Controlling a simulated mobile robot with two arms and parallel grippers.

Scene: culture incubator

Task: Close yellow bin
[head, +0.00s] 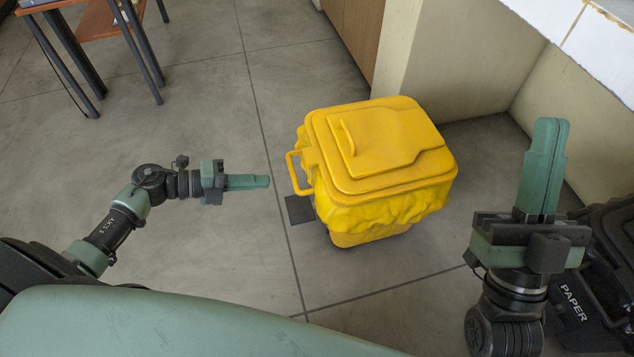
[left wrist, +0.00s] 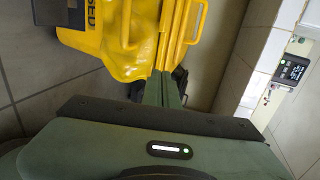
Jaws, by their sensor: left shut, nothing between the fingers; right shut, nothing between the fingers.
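The yellow bin (head: 375,170) stands on the tiled floor in the middle of the head view. Its lid (head: 385,140) lies flat over the top, with a raised handle, and looks down on the rim. A yellow side handle (head: 297,173) sticks out to the left, above a dark pedal (head: 299,209). My left gripper (head: 268,182) is shut and empty, just left of the side handle and apart from it. In the left wrist view the bin (left wrist: 110,62) shows beyond the shut fingers (left wrist: 163,85). My right gripper (head: 552,122) is shut and empty, right of the bin, pointing up in the picture.
A black bin marked PAPER (head: 590,290) stands at the lower right, close to my right arm. A pale wall (head: 450,60) is behind the yellow bin. A table (head: 85,20) with dark legs stands at the upper left.

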